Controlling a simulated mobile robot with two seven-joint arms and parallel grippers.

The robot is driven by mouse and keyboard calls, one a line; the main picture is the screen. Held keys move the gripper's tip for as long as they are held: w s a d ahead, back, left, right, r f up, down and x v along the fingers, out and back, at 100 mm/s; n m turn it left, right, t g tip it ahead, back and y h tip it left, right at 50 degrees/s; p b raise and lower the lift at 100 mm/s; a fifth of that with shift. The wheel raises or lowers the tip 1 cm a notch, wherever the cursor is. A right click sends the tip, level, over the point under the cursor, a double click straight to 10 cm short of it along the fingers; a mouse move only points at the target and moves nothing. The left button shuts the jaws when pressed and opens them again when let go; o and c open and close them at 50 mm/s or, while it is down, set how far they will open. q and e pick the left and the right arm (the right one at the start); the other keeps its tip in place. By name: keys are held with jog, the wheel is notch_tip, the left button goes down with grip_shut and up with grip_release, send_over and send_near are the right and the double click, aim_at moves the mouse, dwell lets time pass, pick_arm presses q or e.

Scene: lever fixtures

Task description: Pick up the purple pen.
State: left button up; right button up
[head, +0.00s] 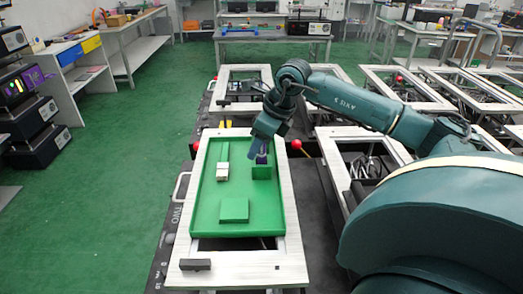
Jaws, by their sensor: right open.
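A small dark purple piece (262,160), which looks like the purple pen, stands at a green block-like holder (262,173) on the right side of the green tray (208,221). My right gripper (258,153) comes down from above and is right at the purple piece. Its jaws are open, and they partly hide the piece. I cannot tell whether the fingers touch it or are around it. My left gripper is not in view.
In the tray lie a white block (222,171) by a green strip and a flat green block (234,210). The tray sits on a white-framed table (235,272) with a black bar. A red knob (296,144) stands off the right edge.

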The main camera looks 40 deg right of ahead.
jog(key=shift+c, duration=0.4)
grip_shut()
